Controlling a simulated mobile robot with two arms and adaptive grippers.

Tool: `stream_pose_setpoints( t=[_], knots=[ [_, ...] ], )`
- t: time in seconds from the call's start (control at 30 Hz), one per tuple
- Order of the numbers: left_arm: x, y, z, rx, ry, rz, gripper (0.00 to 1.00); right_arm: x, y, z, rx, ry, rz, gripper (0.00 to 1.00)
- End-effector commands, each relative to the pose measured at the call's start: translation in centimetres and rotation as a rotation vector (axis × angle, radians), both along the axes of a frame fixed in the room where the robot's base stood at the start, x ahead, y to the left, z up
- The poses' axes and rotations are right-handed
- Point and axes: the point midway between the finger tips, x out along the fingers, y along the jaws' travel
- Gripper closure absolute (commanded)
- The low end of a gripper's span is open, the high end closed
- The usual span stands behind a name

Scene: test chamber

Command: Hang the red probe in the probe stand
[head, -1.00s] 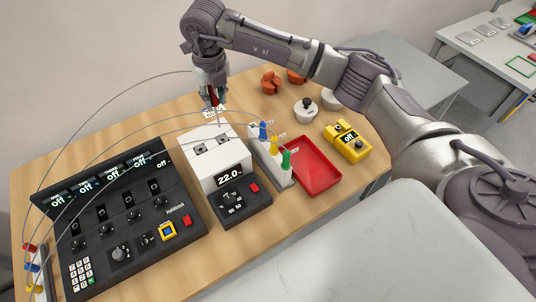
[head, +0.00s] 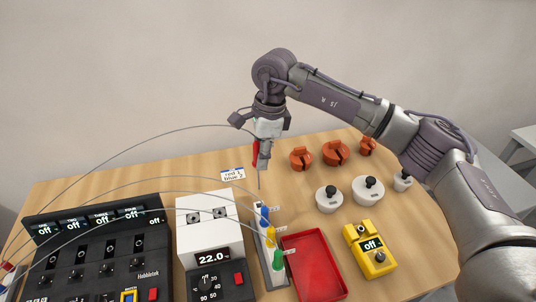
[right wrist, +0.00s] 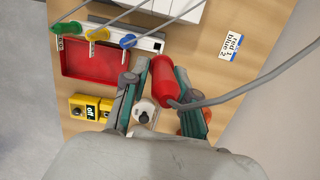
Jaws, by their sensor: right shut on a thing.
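My right gripper (head: 264,160) is shut on the red probe (head: 256,152) and holds it upright above the table, its thin metal tip pointing down. In the head view the tip shows just beyond the far end of the probe stand (head: 270,276). The stand holds a blue probe (head: 264,216), a yellow probe (head: 270,234) and a green probe (head: 278,260). The right wrist view shows the red handle (right wrist: 164,80) between the fingers and the stand (right wrist: 150,44) up and to the left. My left gripper is not in view.
A white block heater (head: 207,231) stands left of the stand, and a red tray (head: 314,268) lies right of it. A yellow device (head: 371,250), white knobbed weights (head: 329,200) and orange pieces (head: 335,153) are farther right. Cables arc over the black console (head: 90,262).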

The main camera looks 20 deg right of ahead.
Motion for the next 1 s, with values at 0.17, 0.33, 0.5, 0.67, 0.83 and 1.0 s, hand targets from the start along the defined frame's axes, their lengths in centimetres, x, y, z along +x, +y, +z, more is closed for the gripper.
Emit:
stream_pose_setpoints(
  t=[0.17,0.33,0.5,0.67,0.83,1.0],
  knots=[
    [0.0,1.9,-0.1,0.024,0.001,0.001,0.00,-0.1,0.2,0.0,0.004,-0.002,0.050,1.00],
    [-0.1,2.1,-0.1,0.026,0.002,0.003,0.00,-0.1,0.1,0.0,0.004,-0.003,0.049,1.00],
    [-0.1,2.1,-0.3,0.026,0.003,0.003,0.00,-0.1,0.1,0.0,0.004,-0.002,0.048,1.00],
    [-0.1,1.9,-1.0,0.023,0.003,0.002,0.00,0.0,0.1,-0.2,0.004,-0.004,0.047,1.00],
    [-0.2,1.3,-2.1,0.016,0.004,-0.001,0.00,-0.1,0.1,-1.6,0.004,-0.002,0.047,1.00],
    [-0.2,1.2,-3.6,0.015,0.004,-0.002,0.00,-0.1,0.1,-3.3,0.004,-0.002,0.046,1.00]
  ],
)
